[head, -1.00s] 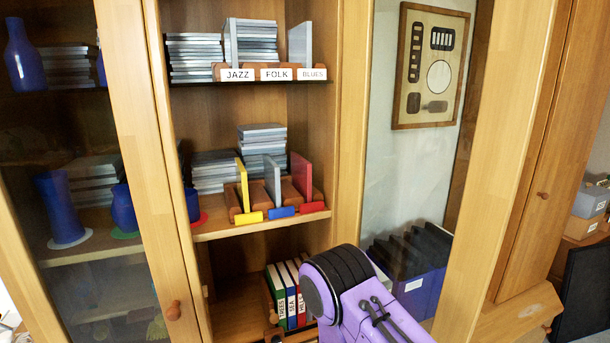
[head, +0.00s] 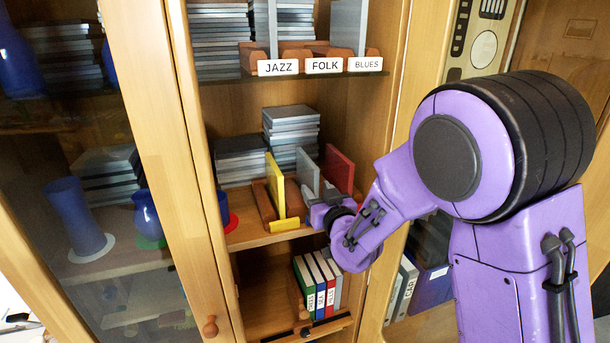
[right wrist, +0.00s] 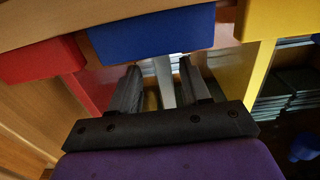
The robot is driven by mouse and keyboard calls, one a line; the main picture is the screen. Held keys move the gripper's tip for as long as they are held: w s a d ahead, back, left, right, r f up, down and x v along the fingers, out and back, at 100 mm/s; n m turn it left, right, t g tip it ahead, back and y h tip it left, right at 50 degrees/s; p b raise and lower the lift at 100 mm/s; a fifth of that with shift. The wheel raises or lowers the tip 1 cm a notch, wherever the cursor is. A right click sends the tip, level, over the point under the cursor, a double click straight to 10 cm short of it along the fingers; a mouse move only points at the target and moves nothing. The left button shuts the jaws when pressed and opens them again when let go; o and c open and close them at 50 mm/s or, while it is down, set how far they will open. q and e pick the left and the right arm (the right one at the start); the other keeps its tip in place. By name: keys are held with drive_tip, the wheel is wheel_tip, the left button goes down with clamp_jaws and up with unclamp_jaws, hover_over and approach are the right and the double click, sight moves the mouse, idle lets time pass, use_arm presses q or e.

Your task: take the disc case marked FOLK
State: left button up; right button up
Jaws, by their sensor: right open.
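The FOLK label (head: 325,66) is on the top-shelf rack between JAZZ and BLUES. No case shows upright directly behind it; grey cases stand behind JAZZ (head: 265,25) and BLUES (head: 348,27). On the middle shelf a grey case (head: 307,170) stands between a yellow case (head: 275,182) and a red case (head: 339,170). My right gripper (head: 322,192) is open at the front of this grey case. In the right wrist view its fingers (right wrist: 158,88) are apart, with a thin grey case edge (right wrist: 165,80) between them. My left gripper is out of view.
A blue tab (right wrist: 150,35) is close above the fingers in the right wrist view, with a red tab (right wrist: 40,60) and a yellow tab (right wrist: 274,18) beside it. Stacked cases (head: 290,130) stand behind. The cabinet's door frame (head: 185,170) is at left.

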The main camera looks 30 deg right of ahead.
sight(309, 179)
drive_tip(key=w+p, duration=0.1)
drive_tip(key=w, duration=0.1)
drive_tip(key=w+r+p, duration=0.1)
drive_tip(key=w, duration=0.1)
drive_tip(key=shift+d+r, duration=0.1)
drive_tip(key=shift+d, duration=0.1)
drive_tip(key=shift+w+f, duration=0.2)
drive_tip(key=shift+w, duration=0.05)
drive_tip(key=shift+s+r, duration=0.1)
clamp_jaws()
drive_tip(key=shift+r, duration=0.1)
